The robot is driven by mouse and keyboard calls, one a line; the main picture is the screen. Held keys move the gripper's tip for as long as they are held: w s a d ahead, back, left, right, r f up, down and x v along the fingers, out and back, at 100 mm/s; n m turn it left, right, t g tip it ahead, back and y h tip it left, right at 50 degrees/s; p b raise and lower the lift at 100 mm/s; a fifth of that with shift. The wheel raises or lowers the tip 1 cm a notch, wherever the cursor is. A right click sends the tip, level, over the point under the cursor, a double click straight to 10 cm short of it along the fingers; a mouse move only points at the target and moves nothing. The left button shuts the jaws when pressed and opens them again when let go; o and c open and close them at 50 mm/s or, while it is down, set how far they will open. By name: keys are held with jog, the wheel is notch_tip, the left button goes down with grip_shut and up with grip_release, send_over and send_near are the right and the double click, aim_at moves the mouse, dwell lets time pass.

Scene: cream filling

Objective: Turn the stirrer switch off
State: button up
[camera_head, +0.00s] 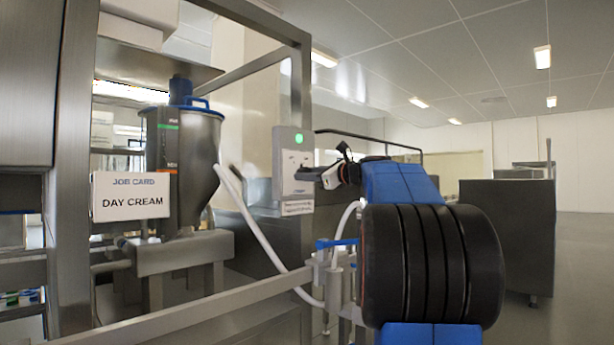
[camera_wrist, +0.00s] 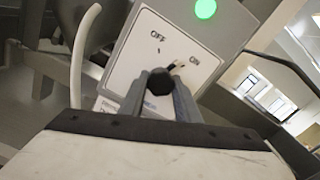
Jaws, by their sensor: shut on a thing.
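The stirrer switch box (camera_head: 287,160) is a grey box with a white face on a post in the head view. Its green lamp (camera_head: 299,138) is lit, and the lamp also glows in the wrist view (camera_wrist: 205,9). The wrist view shows the white plate (camera_wrist: 135,62) marked OFF at upper left and ON at right. The dark round knob (camera_wrist: 160,82) sits between my fingers, and a dark pointer by it leans towards ON. My gripper (camera_wrist: 160,90) is shut on the knob. In the head view my gripper (camera_head: 318,175) reaches the box face from the right; the knob is hidden there.
A steel hopper (camera_head: 183,150) with a blue rim stands left, behind a steel frame (camera_head: 300,80). A job card (camera_head: 131,196) reads DAY CREAM. A white hose (camera_head: 245,220) runs below the switch box. A dark cabinet (camera_head: 510,232) stands right, with open floor beyond.

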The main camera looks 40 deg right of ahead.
jog(key=n, duration=0.5)
jog(key=shift+d+n, duration=0.1)
jog(key=shift+n, duration=2.5)
jog(key=o, duration=1)
jog(key=shift+o, duration=0.2)
jog(key=shift+r, duration=0.1)
jog(key=s+d, duration=0.2)
jog(key=s, duration=1.5)
jog(key=shift+d, duration=0.25)
jog(key=shift+s, duration=0.1)
